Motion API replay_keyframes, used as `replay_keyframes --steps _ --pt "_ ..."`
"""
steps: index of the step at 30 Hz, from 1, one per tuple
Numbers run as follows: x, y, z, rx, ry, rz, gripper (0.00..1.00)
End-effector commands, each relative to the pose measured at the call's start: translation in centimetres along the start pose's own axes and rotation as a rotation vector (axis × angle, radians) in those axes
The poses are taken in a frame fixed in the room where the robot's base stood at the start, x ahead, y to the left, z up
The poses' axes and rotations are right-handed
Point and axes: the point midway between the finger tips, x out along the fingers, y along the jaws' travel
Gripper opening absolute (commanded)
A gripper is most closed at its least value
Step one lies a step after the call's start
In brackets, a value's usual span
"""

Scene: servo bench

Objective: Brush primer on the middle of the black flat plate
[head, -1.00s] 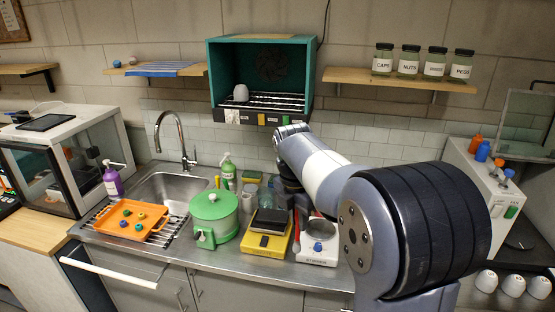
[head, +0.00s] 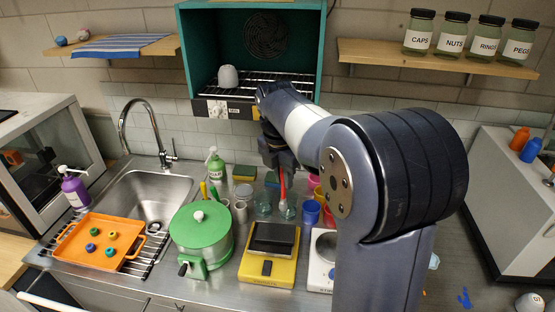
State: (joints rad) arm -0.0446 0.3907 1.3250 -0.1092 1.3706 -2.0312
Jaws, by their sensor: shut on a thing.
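The black flat plate (head: 273,236) lies on top of a yellow device (head: 268,268) on the steel counter, in front of the sink wall. My gripper (head: 281,165) is behind and above the plate, pointing down. It is shut on a slim red-handled tool (head: 283,184), which looks like the brush. The tool's lower end is at a small glass jar (head: 285,209); I cannot tell whether it is inside or in front of it. The fingertips are small and partly hidden by the dark wrist.
A green pot (head: 200,238) stands left of the yellow device and a white scale (head: 320,262) right of it. Blue (head: 310,212) and pink (head: 314,181) cups stand behind. An orange tray (head: 75,240) is at the left. The teal cabinet (head: 190,60) hangs above my arm.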

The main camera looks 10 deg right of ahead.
Motion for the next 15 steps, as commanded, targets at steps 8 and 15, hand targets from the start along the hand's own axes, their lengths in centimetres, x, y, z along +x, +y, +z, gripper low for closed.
replay_keyframes --steps 8,15 --pt "1.6 0.0 -0.2 0.0 0.001 -0.002 0.0" --pt "4.5 0.0 -0.6 0.0 0.0 -0.001 0.0"
